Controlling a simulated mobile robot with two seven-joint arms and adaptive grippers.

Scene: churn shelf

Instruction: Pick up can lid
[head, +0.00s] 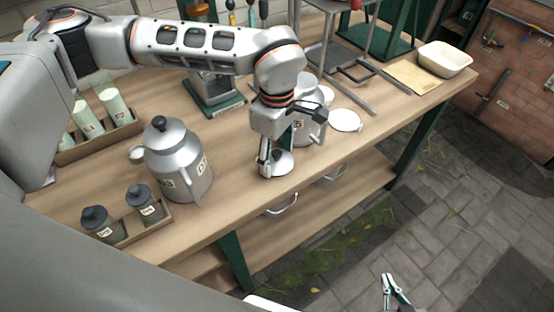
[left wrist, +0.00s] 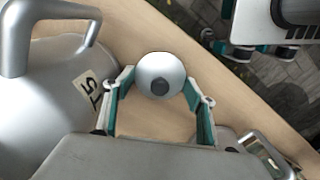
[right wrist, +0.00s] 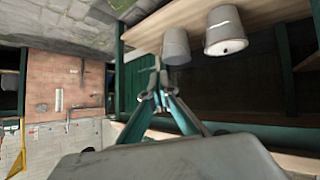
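The can lid (head: 281,162) is a small round silver lid with a dark knob, lying on the wooden bench near its front edge. In the left wrist view the lid (left wrist: 158,70) shows near the fingertips, between the two spread fingers. My left gripper (head: 270,168) is open and points down over the lid; I cannot tell whether a finger touches it. A silver can (head: 312,128) stands just behind the gripper, partly hidden by it; the can (left wrist: 45,105) fills the left of the left wrist view. My right gripper (head: 394,290) is empty, fingers together, off the bench's front side.
A large lidded churn (head: 180,165) stands left of the gripper. Two dark-topped jars sit in a tray (head: 132,237) at front left. A white disc (head: 345,120) lies right of the can. A metal stand and a white basin (head: 444,60) are further right.

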